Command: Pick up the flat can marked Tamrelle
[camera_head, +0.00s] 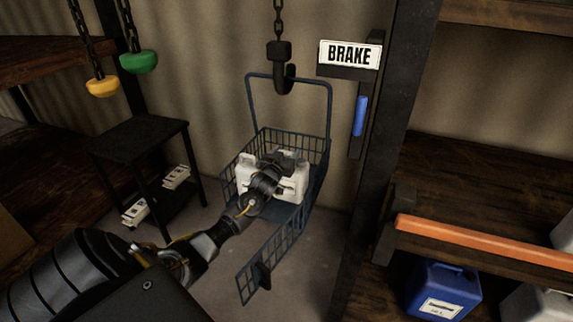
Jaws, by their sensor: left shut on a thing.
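A white can (297,184) with a handle stands in the blue wire basket (322,150). My left arm reaches into the basket from the lower left. My left gripper (283,160) is shut on the white can at its upper part and hides much of its front. No marking on this can is readable from here, so I cannot tell whether it says Tamrelle. The can appears to be resting on the basket floor. My right gripper is out of view.
The basket's front flap (262,268) hangs open. A chain hook (283,72) hangs above it. A BRAKE sign (349,54) and blue handle (359,115) are at its right. A black stand (140,135) is left.

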